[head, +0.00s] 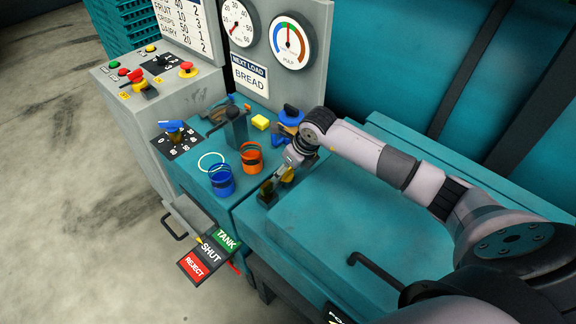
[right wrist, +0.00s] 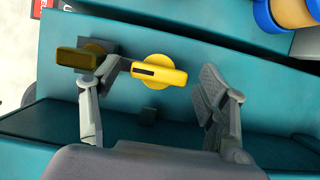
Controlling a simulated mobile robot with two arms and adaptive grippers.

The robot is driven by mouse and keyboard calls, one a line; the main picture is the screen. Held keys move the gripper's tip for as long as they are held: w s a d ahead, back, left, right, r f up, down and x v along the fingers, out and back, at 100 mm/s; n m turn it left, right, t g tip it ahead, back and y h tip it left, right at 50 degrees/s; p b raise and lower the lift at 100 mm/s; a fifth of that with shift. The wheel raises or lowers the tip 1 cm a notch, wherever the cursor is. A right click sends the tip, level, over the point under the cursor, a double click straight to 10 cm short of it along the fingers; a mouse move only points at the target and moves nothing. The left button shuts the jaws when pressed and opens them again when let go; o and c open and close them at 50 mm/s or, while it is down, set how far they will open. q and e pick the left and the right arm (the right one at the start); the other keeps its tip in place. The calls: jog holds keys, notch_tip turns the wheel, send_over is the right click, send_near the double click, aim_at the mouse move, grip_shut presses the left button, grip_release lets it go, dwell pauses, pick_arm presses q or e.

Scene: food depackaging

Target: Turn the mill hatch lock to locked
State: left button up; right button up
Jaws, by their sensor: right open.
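The yellow lock knob (right wrist: 172,76) sits on a round yellow base on the teal surface, with a dark slot along its handle. Its handle lies left to right in the right wrist view. My right gripper (right wrist: 158,80) is open, with one finger on each side of the knob. The left finger is close to the handle's left end; I cannot tell whether it touches. In the head view the right gripper (head: 285,173) is over the teal top and hides most of the knob. The teal hatch lid (head: 335,205) lies flat. My left gripper is out of view.
A dark olive block (right wrist: 80,57) on a grey mount stands just beside the left finger; it also shows in the head view (head: 267,189). Blue (head: 222,181) and orange (head: 251,158) cups stand to the left. A black handle (head: 372,266) rises at the lid's front.

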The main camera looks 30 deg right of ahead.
jog(key=shift+f, duration=0.2)
grip_shut()
dwell(0.9)
